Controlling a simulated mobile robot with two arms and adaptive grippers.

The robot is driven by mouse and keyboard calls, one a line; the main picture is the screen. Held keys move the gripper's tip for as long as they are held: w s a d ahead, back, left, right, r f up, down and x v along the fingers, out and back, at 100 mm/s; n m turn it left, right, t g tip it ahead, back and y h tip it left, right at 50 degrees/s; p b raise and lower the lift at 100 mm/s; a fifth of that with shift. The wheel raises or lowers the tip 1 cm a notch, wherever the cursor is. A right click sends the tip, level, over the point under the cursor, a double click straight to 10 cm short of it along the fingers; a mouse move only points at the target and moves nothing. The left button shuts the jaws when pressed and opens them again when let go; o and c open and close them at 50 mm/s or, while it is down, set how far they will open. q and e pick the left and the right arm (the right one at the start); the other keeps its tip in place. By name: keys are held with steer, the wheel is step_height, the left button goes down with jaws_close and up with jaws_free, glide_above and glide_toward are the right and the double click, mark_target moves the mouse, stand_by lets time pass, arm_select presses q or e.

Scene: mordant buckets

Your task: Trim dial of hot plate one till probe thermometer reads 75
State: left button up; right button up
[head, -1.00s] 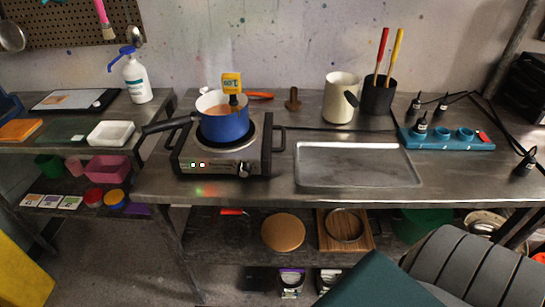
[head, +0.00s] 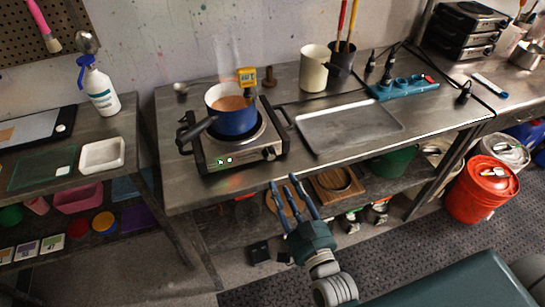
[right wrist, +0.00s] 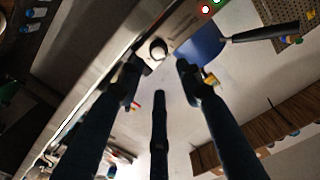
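The hot plate (head: 245,157) stands on the steel bench with a green and a red light on its front. Its round dial (head: 268,153) sits at the right of that front panel. A blue pot (head: 232,122) with a dark handle stands on the plate. The yellow probe thermometer (head: 246,77) is at the pot's rim; its digits are too small to read. My right gripper (head: 288,184) is open and empty, below and in front of the dial. In the right wrist view the dial (right wrist: 157,48) lies ahead between the spread fingers (right wrist: 158,75), apart from them. My left gripper is out of view.
A metal tray (head: 348,127) lies right of the hot plate, with a cream canister (head: 313,70) behind it. The bench's front edge and lower shelf are close to my right gripper. A red bucket (head: 480,190) stands on the floor.

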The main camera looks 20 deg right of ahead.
steer(key=p, duration=0.1)
glide_toward(271, 157)
steer(key=w, duration=0.7)
steer(key=shift+w+p, duration=0.35)
steer(key=shift+p, duration=0.05)
steer(key=shift+w+f, duration=0.1)
steer(key=shift+w, duration=0.35)
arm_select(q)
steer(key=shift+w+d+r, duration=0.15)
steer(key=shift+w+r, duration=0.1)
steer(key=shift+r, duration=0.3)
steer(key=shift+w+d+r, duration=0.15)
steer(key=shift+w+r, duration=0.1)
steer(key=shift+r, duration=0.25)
arm_select(e)
steer(key=c, duration=0.9)
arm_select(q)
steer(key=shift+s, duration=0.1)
arm_select(e)
steer(key=shift+o, duration=0.2)
